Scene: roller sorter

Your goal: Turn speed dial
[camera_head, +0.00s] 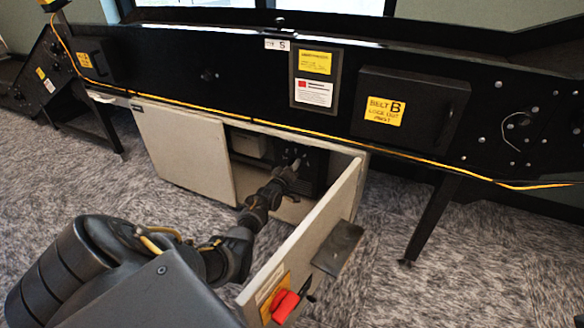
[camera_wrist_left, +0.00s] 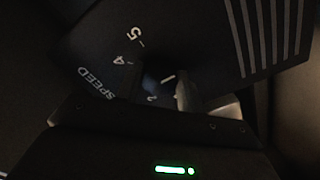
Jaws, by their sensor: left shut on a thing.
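The speed dial (camera_wrist_left: 156,82) is a dark knob on a black panel (camera_wrist_left: 185,35) in the dim left wrist view. The panel carries the word SPEED and numbers, with 5, 4 and 2 readable. My left gripper (camera_wrist_left: 158,88) is shut on the dial, with a finger on each side. In the head view, my left arm reaches into the open cabinet under the conveyor, and the left gripper (camera_head: 292,168) is at the dark unit inside. The dial itself is hidden there, and its exact setting is too dark to tell. My right gripper is out of view.
The cabinet door (camera_head: 310,225) stands open to the right of my arm, with a red switch (camera_head: 284,306) on a yellow plate. The other cabinet panel (camera_head: 185,150) is at the left. The black conveyor frame (camera_head: 240,85) runs above. Carpet (camera_head: 480,260) is clear at the right.

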